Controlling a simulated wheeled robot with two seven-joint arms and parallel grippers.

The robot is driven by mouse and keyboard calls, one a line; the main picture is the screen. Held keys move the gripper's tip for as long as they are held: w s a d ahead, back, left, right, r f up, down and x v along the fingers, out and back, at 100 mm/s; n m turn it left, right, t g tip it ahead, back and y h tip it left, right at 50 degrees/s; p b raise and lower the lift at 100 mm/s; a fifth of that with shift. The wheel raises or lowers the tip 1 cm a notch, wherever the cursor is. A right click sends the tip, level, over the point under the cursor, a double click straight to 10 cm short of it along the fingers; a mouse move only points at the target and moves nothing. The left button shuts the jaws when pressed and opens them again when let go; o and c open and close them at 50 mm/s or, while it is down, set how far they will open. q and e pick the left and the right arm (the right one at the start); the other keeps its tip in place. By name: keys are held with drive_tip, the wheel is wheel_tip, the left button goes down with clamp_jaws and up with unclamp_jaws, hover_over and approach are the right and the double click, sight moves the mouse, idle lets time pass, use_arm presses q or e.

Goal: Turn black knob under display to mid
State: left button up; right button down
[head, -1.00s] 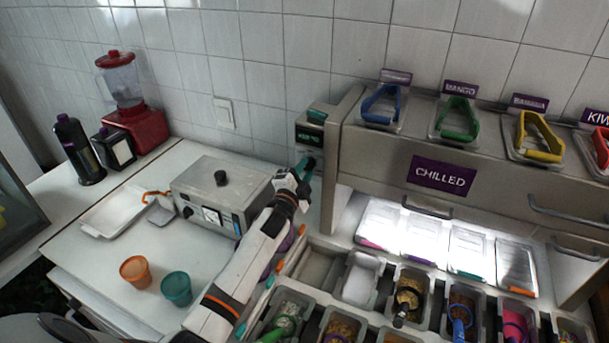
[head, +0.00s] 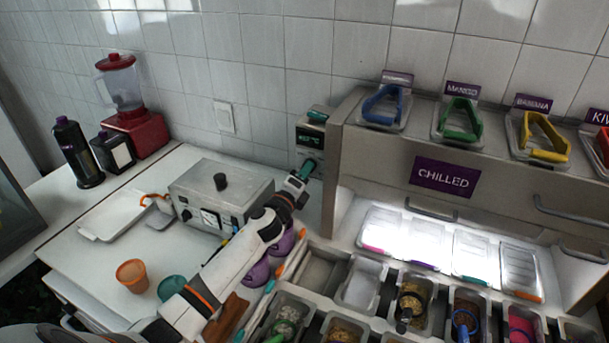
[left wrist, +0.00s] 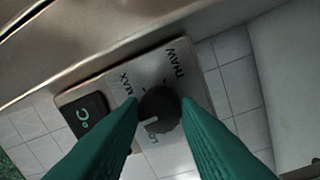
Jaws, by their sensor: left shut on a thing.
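The black round knob (left wrist: 161,108) sits on a light panel (left wrist: 203,88) with the words MAX, THAW and a partly hidden LO around it. The dark display (left wrist: 83,117), lit with °C, is beside it in the left wrist view. In the head view the display (head: 310,139) is on the control box at the wall, above my left gripper (head: 305,169). My left gripper's green fingers (left wrist: 161,103) are shut on the knob, one on each side. The knob is hidden in the head view. My right gripper is not in view.
The steel cabinet with the CHILLED sign (head: 443,176) stands just right of the control box. A metal box with a black knob (head: 221,182) is to the left. Topping bins (head: 362,282) lie in front. An orange cup (head: 133,275) and green cup (head: 172,288) stand at the left.

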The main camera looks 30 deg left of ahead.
use_arm(q)
drive_tip(key=shift+m, duration=0.4)
drive_tip(key=o, duration=1)
drive_tip(key=shift+c, duration=0.2)
drive_tip(key=s+b, duration=0.2)
drive_tip(key=s, duration=1)
drive_tip(key=shift+f+b, duration=0.35)
drive_tip(key=shift+f, duration=0.1)
drive_tip(key=shift+d, duration=0.1)
